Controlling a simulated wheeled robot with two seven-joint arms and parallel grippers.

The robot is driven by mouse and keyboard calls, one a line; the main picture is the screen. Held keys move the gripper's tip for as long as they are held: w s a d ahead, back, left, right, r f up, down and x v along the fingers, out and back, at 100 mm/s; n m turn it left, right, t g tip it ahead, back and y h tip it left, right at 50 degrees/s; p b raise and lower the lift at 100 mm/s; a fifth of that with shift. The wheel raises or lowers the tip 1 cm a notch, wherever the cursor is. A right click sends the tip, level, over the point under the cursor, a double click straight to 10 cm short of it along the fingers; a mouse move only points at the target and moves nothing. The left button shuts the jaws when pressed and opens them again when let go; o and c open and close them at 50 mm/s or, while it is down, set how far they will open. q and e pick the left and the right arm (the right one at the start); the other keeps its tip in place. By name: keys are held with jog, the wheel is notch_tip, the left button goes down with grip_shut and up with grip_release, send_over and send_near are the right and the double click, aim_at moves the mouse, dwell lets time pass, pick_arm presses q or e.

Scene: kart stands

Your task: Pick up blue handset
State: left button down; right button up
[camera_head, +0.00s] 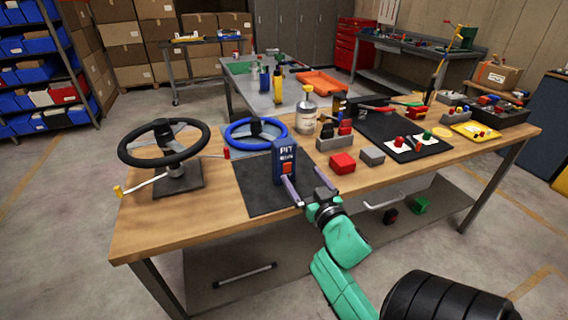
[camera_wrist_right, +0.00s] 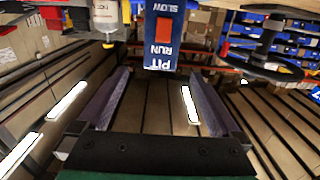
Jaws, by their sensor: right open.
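The blue handset (camera_head: 284,160) stands upright on the dark mat near the front edge of the wooden table. It has white lettering and an orange-red switch. My right gripper (camera_head: 304,192) is just in front of the handset, at its lower right, with its two fingers apart and nothing between them. In the right wrist view the handset (camera_wrist_right: 164,38) shows upside down at the top, beyond the open fingertips (camera_wrist_right: 158,80). I cannot tell whether a finger touches it. My left gripper is not in view.
A black steering wheel (camera_head: 164,143) on a stand is to the left, and a blue steering wheel (camera_head: 256,132) stands just behind the handset. A red block (camera_head: 343,163), a grey block (camera_head: 372,155) and a bottle (camera_head: 306,113) are to the right. The mat (camera_head: 262,195) has bare space in front.

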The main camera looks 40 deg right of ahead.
aim_at(287, 155)
jog(key=p+x, duration=0.2)
jog(key=x, duration=1.1)
jog(key=shift+w, duration=0.1)
jog(key=shift+w+d+f, duration=0.1)
jog(key=shift+w+f, duration=0.1)
jog(key=shift+w, duration=0.15)
jog(key=shift+s, duration=0.1)
jog(key=c, duration=0.5)
jog(key=shift+r, duration=0.1)
grip_shut()
jog(key=shift+r, duration=0.1)
